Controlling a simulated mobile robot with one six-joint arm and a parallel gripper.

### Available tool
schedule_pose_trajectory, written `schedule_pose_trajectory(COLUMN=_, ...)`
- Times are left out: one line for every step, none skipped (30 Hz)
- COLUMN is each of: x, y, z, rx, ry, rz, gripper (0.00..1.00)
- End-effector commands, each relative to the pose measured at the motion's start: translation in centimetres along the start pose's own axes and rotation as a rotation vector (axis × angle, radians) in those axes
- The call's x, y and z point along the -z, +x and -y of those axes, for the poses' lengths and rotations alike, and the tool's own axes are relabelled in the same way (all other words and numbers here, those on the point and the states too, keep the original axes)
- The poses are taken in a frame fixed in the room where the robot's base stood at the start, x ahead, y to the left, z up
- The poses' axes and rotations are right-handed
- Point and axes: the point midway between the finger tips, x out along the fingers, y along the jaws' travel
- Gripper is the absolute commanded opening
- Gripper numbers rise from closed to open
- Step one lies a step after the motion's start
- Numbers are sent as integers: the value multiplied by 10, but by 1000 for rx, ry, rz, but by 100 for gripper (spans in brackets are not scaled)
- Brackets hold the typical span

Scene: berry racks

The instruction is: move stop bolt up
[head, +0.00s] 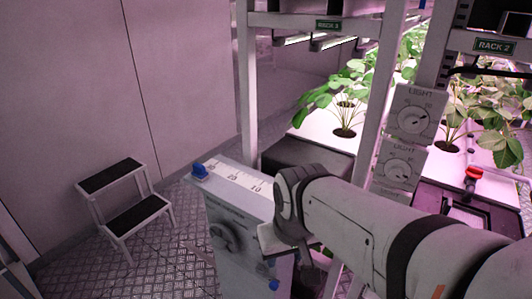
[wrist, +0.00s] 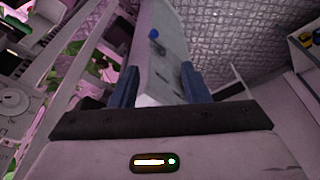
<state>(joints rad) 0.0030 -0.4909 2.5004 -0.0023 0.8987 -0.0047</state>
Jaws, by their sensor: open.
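A pale box (head: 235,215) stands left of my arm in the head view, with a scale marked 30, 20, 10 on its top and a round dial on its front. A blue piece (head: 200,171) sits at the far left end of the scale. I cannot tell which part is the stop bolt. In the wrist view my gripper (wrist: 157,86) is open, its dark blue fingers apart. Beyond and between them shows a pale panel (wrist: 168,65) with a blue knob (wrist: 154,34). Nothing is clearly held.
A step stool (head: 125,207) stands on the metal floor at the left. Racks with strawberry plants (head: 345,95) are at the right. Light dials (head: 411,117) are fixed to a rack post.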

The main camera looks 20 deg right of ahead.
Motion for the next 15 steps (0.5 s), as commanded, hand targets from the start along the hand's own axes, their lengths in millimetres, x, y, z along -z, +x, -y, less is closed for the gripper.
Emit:
schedule_pose_trajectory(x=4, y=-1, z=-1, rx=0, ry=3, rz=-1, gripper=46)
schedule_pose_trajectory(x=9, y=-2, z=-2, rx=0, ry=5, rz=-3, gripper=49)
schedule_pose_trajectory(x=17, y=-2, z=-5, rx=1, ry=10, rz=-6, gripper=49)
schedule_pose_trajectory(x=25, y=-3, z=-8, rx=3, ry=10, rz=-10, gripper=49)
schedule_pose_trajectory(x=35, y=-4, z=-13, rx=5, ry=10, rz=-16, gripper=49)
schedule_pose_trajectory(x=50, y=-5, z=-20, rx=5, ry=17, rz=-23, gripper=49)
schedule_pose_trajectory(x=63, y=-5, z=-26, rx=6, ry=23, rz=-30, gripper=49)
schedule_pose_trajectory(x=77, y=-5, z=-32, rx=6, ry=32, rz=-39, gripper=49)
schedule_pose_trajectory(x=95, y=-4, z=-43, rx=4, ry=41, rz=-49, gripper=49)
schedule_pose_trajectory(x=109, y=-3, z=-51, rx=3, ry=49, rz=-59, gripper=49)
schedule_pose_trajectory(x=123, y=-1, z=-60, rx=2, ry=56, rz=-67, gripper=49)
schedule_pose_trajectory(x=140, y=1, z=-72, rx=-1, ry=65, rz=-80, gripper=49)
schedule_pose_trajectory(x=152, y=4, z=-82, rx=-4, ry=72, rz=-89, gripper=49)
schedule_pose_trajectory(x=164, y=6, z=-91, rx=-6, ry=78, rz=-98, gripper=49)
schedule_pose_trajectory(x=177, y=10, z=-103, rx=-10, ry=86, rz=-109, gripper=49)
